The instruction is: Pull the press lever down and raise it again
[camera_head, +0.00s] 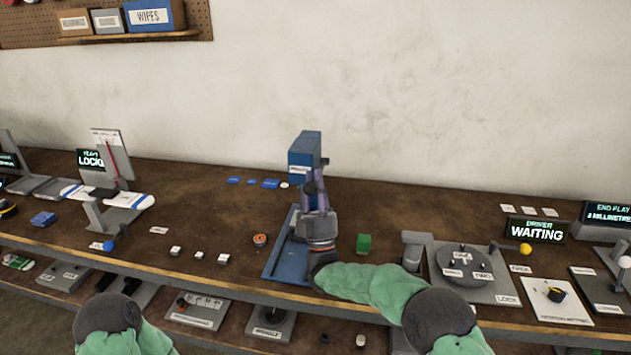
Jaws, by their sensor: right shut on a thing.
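The blue press (304,148) stands upright near the middle of the bench, with its blue base plate (275,265) reaching toward the front edge. My right arm comes in from the lower right in a green sleeve. My right gripper (314,190) is in front of the press column, just below its head, and is shut on the press lever. The gripper and wrist hide most of the lever and the middle of the press, so its exact angle cannot be told. My left arm shows only as a green sleeve and dark joint at the lower left; its gripper is out of view.
A green block (363,244) stands just right of the press. A grey plate with a round dial (463,266) lies farther right, beside a "WAITING" display (535,230). Small blue pieces (270,184) lie behind left. A small round orange-and-dark part (260,240) lies left of the base.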

